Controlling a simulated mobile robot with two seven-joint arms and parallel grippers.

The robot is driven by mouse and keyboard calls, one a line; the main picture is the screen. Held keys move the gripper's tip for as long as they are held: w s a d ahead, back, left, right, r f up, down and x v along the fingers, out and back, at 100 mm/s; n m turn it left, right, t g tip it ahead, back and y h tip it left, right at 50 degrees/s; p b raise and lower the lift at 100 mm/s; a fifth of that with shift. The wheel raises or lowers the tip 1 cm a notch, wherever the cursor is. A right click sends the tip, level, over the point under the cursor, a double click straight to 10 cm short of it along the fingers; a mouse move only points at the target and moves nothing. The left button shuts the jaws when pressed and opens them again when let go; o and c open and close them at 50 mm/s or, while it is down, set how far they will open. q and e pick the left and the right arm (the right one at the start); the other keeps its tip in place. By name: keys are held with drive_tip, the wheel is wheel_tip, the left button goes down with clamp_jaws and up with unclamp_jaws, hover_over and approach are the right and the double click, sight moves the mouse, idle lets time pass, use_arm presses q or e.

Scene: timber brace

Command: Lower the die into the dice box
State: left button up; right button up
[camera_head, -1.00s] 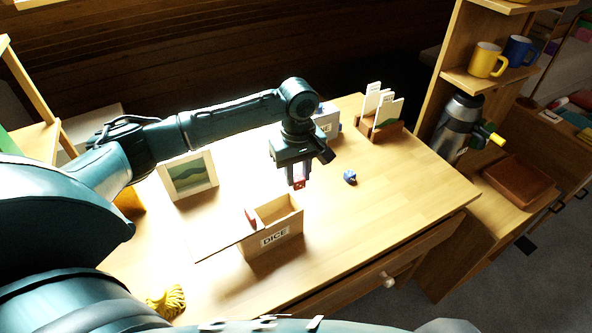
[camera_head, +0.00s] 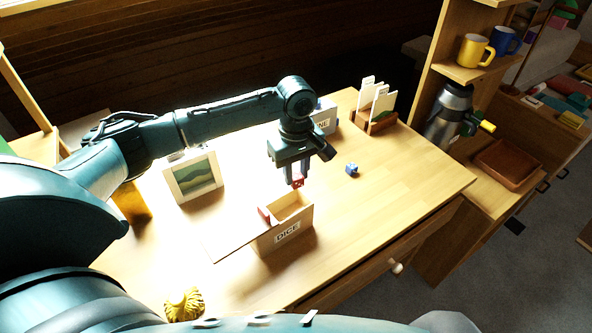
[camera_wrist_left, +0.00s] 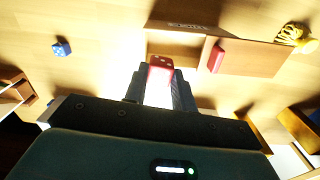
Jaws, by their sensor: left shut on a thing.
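My left gripper (camera_head: 297,180) is shut on a red die (camera_head: 298,182) and holds it in the air, near the far side of the open dice box. The box (camera_head: 288,234) is light wood with a DICE label on its front and an open top. In the left wrist view the red die (camera_wrist_left: 160,63) sits between the fingertips (camera_wrist_left: 160,78), and part of the box (camera_wrist_left: 190,14) shows at the top, apart from the die. The box's inside is only partly visible. My right gripper is not in view.
A flat wooden panel (camera_head: 232,238) with a red block (camera_head: 265,213) adjoins the box's left side. A blue die (camera_head: 352,170) lies on the table to the right. A picture frame (camera_head: 195,178) and a card holder (camera_head: 374,122) stand farther back.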

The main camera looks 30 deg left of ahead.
sight(296, 188)
use_arm(q)
drive_tip(key=shift+f, duration=2.5)
drive_tip(key=shift+f, duration=0.2)
drive_tip(key=shift+f, duration=1.3)
drive_tip(key=o, duration=1)
wheel_tip(296, 188, up, 13)
drive_tip(key=shift+r+b, duration=0.1)
drive_tip(key=shift+b, duration=0.2)
